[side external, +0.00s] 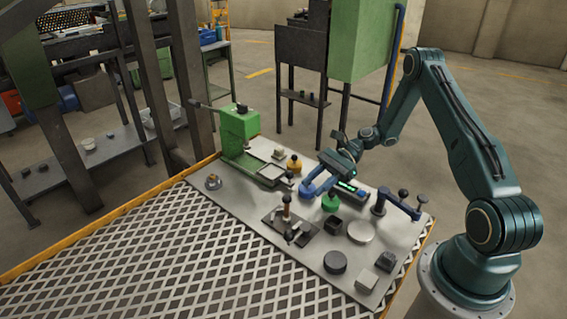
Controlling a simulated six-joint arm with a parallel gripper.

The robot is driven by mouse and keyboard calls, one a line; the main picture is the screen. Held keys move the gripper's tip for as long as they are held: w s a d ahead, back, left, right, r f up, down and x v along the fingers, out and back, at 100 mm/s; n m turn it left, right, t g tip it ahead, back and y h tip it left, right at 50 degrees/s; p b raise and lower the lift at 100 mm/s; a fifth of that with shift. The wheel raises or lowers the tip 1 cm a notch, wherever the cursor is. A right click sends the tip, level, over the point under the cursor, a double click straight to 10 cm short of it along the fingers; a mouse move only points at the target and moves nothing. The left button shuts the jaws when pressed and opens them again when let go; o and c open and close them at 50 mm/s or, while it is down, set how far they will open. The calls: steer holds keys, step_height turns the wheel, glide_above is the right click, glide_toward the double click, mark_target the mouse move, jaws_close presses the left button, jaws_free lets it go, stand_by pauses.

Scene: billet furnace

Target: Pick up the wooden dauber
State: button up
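A small upright tool with a brown wooden-looking handle (287,208) stands at a dark plate (271,222) near the middle of the metal table; it looks like the wooden dauber, but it is too small to be sure. My gripper (314,192) has blue fingers. It is above the table, to the right of and beyond the brown handle, apart from it. The fingers look spread with a gap between them, and I see nothing held. A green round-based item (330,203) sits close by the fingers, partly hidden.
A green machine (240,130) with a lever stands at the back left. A box with a lit display (349,188) and a blue-armed stand (397,203) are right of my gripper. Dark and grey blocks and discs, including a black disc (335,262), crowd the front right. The left grating (130,255) is clear.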

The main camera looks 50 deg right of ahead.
mark_target(287, 208)
steer(key=x, duration=0.7)
steer(key=shift+w+a+f, duration=0.1)
steer(key=shift+a+f, duration=0.1)
steer(key=shift+x, duration=2.6)
steer(key=shift+r, duration=0.1)
jaws_close()
